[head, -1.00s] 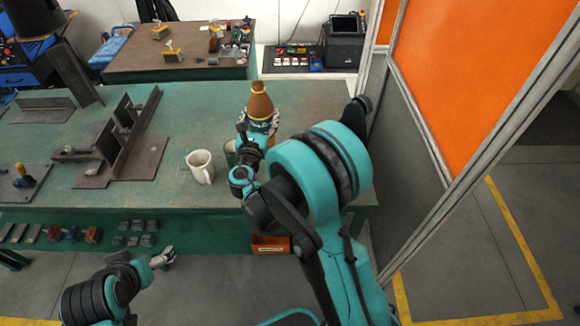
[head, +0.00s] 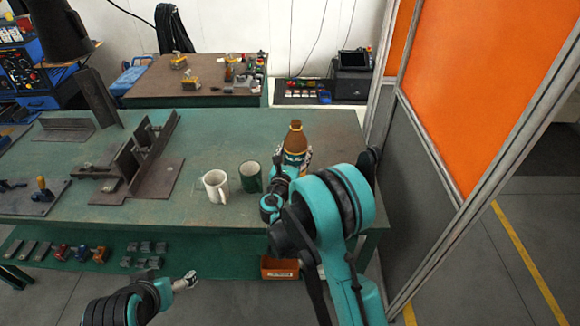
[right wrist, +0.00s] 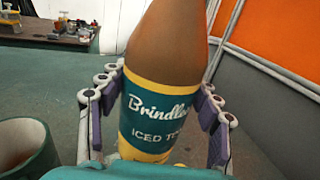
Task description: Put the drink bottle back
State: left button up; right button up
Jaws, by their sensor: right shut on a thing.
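The drink bottle (head: 296,143), brown with a teal and yellow label, is upright over the right part of the green table (head: 330,130). My right gripper (head: 291,158) is shut around it. In the right wrist view the fingers press both sides of the bottle (right wrist: 163,98), whose label reads "Brindle..." and "ICED T...". I cannot tell whether its base touches the table; the base is hidden. My left gripper (head: 187,281) is low in front of the table, away from the bottle, and its fingers are too small to read.
A white mug (head: 215,184) and a dark green mug (head: 250,176) stand left of the bottle. Dark steel brackets (head: 125,165) fill the table's left part. An orange and grey partition (head: 425,160) stands close on the right. The table behind the bottle is clear.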

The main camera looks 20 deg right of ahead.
aim_at(290, 160)
jog(key=shift+w+a+f, duration=0.75)
jog(key=shift+a, duration=0.1)
notch_tip(290, 160, down, 4)
jog(key=b, duration=0.2)
jog(key=shift+b, duration=0.35)
jog(key=shift+r, duration=0.15)
jog(key=o, duration=1.5)
jog(key=shift+o, duration=0.2)
